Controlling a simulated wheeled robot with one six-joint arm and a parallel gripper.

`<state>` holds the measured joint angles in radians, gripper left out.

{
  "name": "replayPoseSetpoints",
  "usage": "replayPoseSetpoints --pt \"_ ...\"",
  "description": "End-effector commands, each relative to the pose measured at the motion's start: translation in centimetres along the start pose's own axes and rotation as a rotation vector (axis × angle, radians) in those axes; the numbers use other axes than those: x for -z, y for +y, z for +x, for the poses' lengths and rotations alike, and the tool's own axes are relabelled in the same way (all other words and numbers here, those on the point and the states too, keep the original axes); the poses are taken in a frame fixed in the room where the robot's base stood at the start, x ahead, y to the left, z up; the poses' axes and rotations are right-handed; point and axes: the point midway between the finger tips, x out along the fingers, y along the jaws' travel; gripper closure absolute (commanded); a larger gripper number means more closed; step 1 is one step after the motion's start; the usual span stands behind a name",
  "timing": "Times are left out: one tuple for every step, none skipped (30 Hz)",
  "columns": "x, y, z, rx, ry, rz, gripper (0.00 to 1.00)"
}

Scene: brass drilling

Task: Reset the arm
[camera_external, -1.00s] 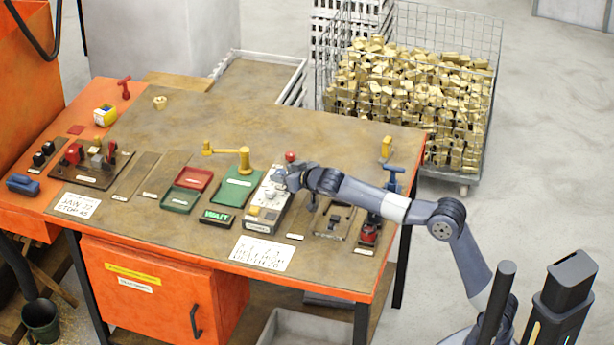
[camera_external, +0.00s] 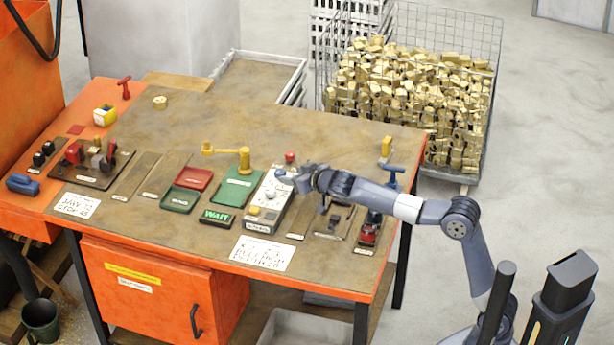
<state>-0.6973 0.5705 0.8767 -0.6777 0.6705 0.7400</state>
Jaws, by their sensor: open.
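My arm (camera_external: 408,207) reaches in from the right over the right part of the bench. My gripper (camera_external: 296,178) is open, at the arm's left end, beside and over the upper right part of the grey control box (camera_external: 262,218). The fingers are small in this view, and I see nothing held in them. Whether they touch the box I cannot tell. The red knob (camera_external: 290,157) of the box shows just behind the gripper.
The workbench (camera_external: 270,120) holds a green plate with a yellow lever (camera_external: 243,160), red (camera_external: 195,179) and green trays, a WAIT sign (camera_external: 216,216) and a blue-handled tool (camera_external: 393,178). A wire cage of brass parts (camera_external: 410,100) stands behind. The bench's back middle is clear.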

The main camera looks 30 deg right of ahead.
Motion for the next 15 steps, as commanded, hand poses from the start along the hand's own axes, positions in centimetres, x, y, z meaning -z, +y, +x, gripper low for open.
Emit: replayPoseSetpoints --pt "0.1 -0.1 -0.9 0.002 0.001 -0.001 0.49" --pt "0.1 -0.1 -1.4 0.002 0.002 -0.001 0.49" --pt "0.1 -0.1 -2.1 0.002 0.002 -0.001 0.49" --pt "0.1 0.0 -2.6 0.002 0.002 0.000 0.49" --pt "0.1 -0.1 -3.0 0.002 0.001 0.000 0.49" --pt "0.0 -0.1 -3.7 0.002 0.001 -0.001 0.49" --pt "0.0 -0.1 -4.2 0.002 0.001 -0.001 0.49" --pt "0.1 -0.1 -4.7 0.002 0.001 -0.001 0.49" --pt "0.0 -0.1 -5.4 0.002 0.001 -0.001 0.49" --pt "0.0 0.0 -5.9 0.001 0.001 -0.001 0.49" --pt "-0.2 0.0 -5.4 -0.001 -0.003 -0.001 0.49" --pt "-0.3 0.0 -4.3 -0.003 -0.004 -0.001 0.49" --pt "-0.2 0.0 -3.8 -0.002 -0.003 -0.001 0.49" --pt "-0.2 0.0 -3.3 -0.002 -0.003 -0.001 0.49" --pt "-0.2 0.0 -2.6 -0.002 -0.003 0.000 0.49"
